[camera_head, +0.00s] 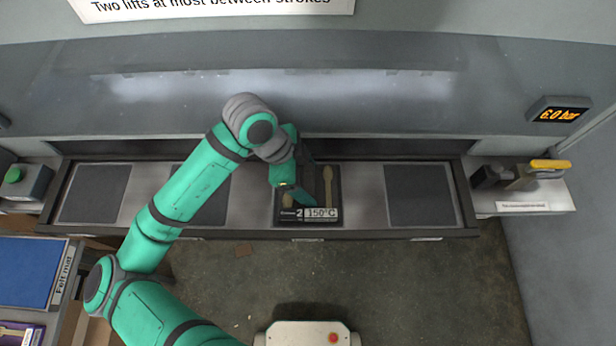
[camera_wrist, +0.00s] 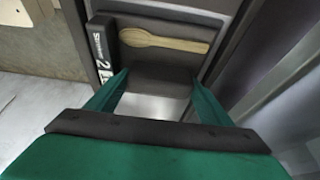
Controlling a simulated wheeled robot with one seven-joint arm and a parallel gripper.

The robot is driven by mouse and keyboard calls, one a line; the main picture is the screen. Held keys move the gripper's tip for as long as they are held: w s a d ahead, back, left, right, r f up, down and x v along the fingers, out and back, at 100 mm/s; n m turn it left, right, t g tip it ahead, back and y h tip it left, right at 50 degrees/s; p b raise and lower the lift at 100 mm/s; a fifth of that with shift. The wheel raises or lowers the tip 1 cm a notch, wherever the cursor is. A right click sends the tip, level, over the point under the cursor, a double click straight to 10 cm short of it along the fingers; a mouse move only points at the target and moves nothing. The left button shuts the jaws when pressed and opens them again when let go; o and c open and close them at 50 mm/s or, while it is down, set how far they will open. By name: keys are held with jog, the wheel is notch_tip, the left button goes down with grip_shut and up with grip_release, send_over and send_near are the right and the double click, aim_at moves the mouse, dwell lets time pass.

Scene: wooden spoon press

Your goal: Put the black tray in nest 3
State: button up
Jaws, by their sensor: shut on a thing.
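The black tray (camera_head: 338,188) is at the third position from the left on the press bed in the head view. It carries wooden spoons (camera_head: 327,178) and a front label reading "2" and "150°C". My gripper (camera_head: 302,197) is over it and partly covers it. In the wrist view the tray (camera_wrist: 165,80) lies between the two green fingers, with one spoon (camera_wrist: 165,40) visible beyond them. The gripper is shut on the tray. I cannot tell whether the tray is seated or slightly raised.
Dark flat pads lie on the bed at far left (camera_head: 95,193), second from left (camera_head: 215,192) and far right (camera_head: 418,195). The press housing (camera_head: 310,100) overhangs behind. A blue felt mat (camera_head: 28,270) is lower left. A side shelf (camera_head: 550,195) holds a yellow-handled item (camera_head: 550,166).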

jog(key=o, duration=0.9)
jog(key=shift+f, duration=0.1)
jog(key=o, duration=0.4)
jog(key=shift+w, duration=0.1)
jog(key=shift+r, duration=0.25)
jog(key=v, duration=1.1)
jog(key=shift+a+r, duration=0.25)
jog(key=shift+r, duration=0.1)
